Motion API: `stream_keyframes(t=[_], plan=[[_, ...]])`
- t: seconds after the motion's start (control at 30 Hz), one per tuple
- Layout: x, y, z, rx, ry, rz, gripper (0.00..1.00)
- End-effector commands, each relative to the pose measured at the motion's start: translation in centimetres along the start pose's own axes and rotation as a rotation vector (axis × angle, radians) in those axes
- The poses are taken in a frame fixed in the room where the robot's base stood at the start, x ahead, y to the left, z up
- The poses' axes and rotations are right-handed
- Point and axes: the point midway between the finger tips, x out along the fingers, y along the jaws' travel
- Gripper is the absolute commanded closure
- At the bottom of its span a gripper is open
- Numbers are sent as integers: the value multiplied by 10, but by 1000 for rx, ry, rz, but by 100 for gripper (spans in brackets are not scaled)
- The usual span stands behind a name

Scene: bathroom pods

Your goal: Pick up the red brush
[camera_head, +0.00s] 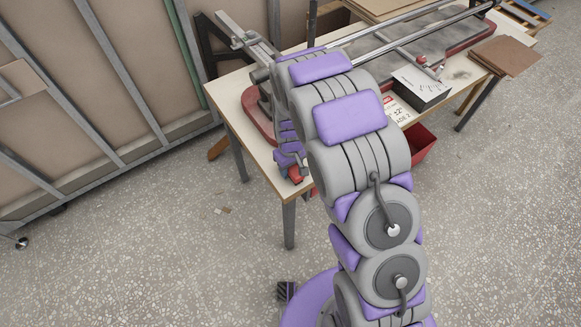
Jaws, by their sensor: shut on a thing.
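My gripper (289,160) hangs at the end of my arm by the near left edge of the worktable, in the head view. A small red piece (295,174) shows at the fingertips; it appears to be part of the red brush. The gripper is shut on it. Most of the brush is hidden, and its bristles cannot be made out. My arm covers much of the table's near side.
The wooden worktable (236,98) carries a long metal rail tool (400,38) on a red-edged base and a white printed box (421,86). A red bin (419,148) sits below. Framed wall panels (85,90) stand at left. The speckled floor between is mostly clear.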

Motion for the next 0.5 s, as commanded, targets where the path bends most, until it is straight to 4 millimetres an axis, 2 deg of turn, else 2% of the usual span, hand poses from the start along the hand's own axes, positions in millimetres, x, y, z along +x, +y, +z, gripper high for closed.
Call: stream_keyframes(t=[0.33, 0.5], plan=[[-37, 0, -1, 0, 4, 2, 85], [-37, -8, 23, 0, -1, 0, 85]])
